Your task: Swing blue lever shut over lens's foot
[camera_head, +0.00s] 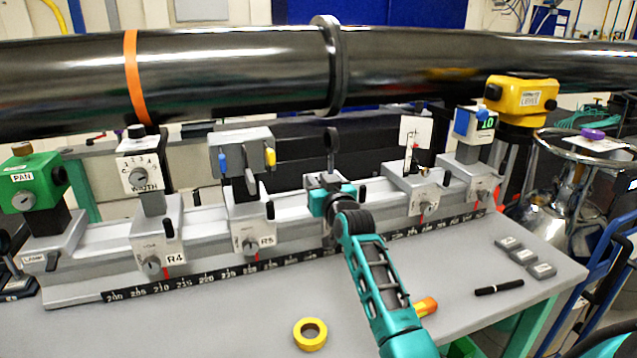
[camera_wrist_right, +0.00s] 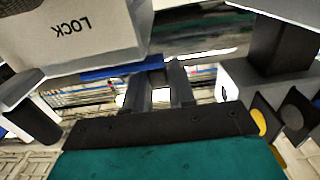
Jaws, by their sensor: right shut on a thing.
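The lens (camera_head: 332,140) is a small dark round disc standing upright on a carrier (camera_head: 325,181) at the middle of the grey rail. My right gripper (camera_head: 334,203) is at the front of this carrier, below the lens, and covers much of it. In the right wrist view the blue lever (camera_wrist_right: 122,68) is a thin blue bar along the edge of a pale block marked LOCK (camera_wrist_right: 75,35). It runs to my right gripper's fingers (camera_wrist_right: 160,88), which are shut on it. The lens's foot is hidden, so I cannot tell whether the lever lies over it.
Other carriers (camera_head: 160,240) stand along the rail on both sides. A big black pipe (camera_head: 230,75) crosses behind and above. A yellow tape roll (camera_head: 310,334), a black marker (camera_head: 499,288) and small grey blocks (camera_head: 525,256) lie on the table. The front left table is clear.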

